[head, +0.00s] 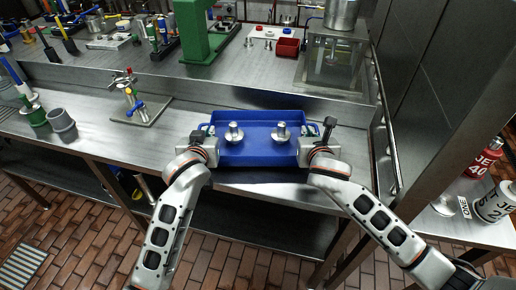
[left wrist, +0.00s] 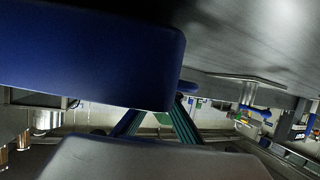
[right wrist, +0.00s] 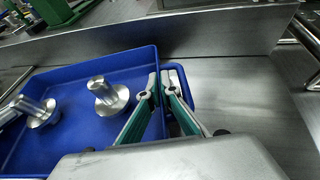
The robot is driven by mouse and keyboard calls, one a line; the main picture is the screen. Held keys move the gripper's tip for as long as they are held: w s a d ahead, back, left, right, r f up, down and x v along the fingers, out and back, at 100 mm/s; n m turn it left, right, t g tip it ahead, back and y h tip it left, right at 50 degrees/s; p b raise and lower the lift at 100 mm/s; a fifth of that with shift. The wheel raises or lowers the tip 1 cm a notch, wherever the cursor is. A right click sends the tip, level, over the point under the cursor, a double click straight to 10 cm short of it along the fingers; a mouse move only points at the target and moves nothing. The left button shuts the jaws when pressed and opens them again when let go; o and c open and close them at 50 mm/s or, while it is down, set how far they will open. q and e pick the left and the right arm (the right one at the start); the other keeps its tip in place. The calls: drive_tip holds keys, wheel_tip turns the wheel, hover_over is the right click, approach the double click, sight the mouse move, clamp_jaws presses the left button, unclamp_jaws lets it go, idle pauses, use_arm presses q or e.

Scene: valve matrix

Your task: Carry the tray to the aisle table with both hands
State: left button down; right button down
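The blue tray (head: 262,157) is at the front edge of the steel counter, with two metal flanged parts (head: 235,133) (head: 281,132) standing in it. I cannot tell whether it touches the counter. My left gripper (head: 211,133) is at its left end; in the left wrist view the tray (left wrist: 90,50) hides the fingertips, but the fingers converge at its edge. My right gripper (right wrist: 160,80) is at its right end, the fingers close together with the tray's side wall (right wrist: 157,62) between them. No table is clearly recognisable as the aisle table.
Behind is a raised steel shelf (head: 150,72) with a green stand (head: 195,35), a red bin (head: 287,47) and a clear box (head: 333,65). A side surface at right holds cans (head: 493,203). Tiled floor (head: 95,245) lies in front.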

use_arm(q)
drive_tip(key=shift+f+b, duration=0.4)
drive_tip(key=shift+f, duration=0.25)
use_arm(e)
drive_tip(key=shift+f, duration=0.6)
use_arm(q)
drive_tip(key=c, duration=2.6)
unclamp_jaws()
drive_tip(key=shift+a+f, duration=0.1)
use_arm(e)
drive_tip(key=c, duration=2.6)
unclamp_jaws()
drive_tip(key=shift+f, duration=0.15)
use_arm(q)
drive_tip(key=o, duration=0.3)
use_arm(e)
drive_tip(key=o, duration=0.3)
drive_tip(key=shift+r, duration=0.2)
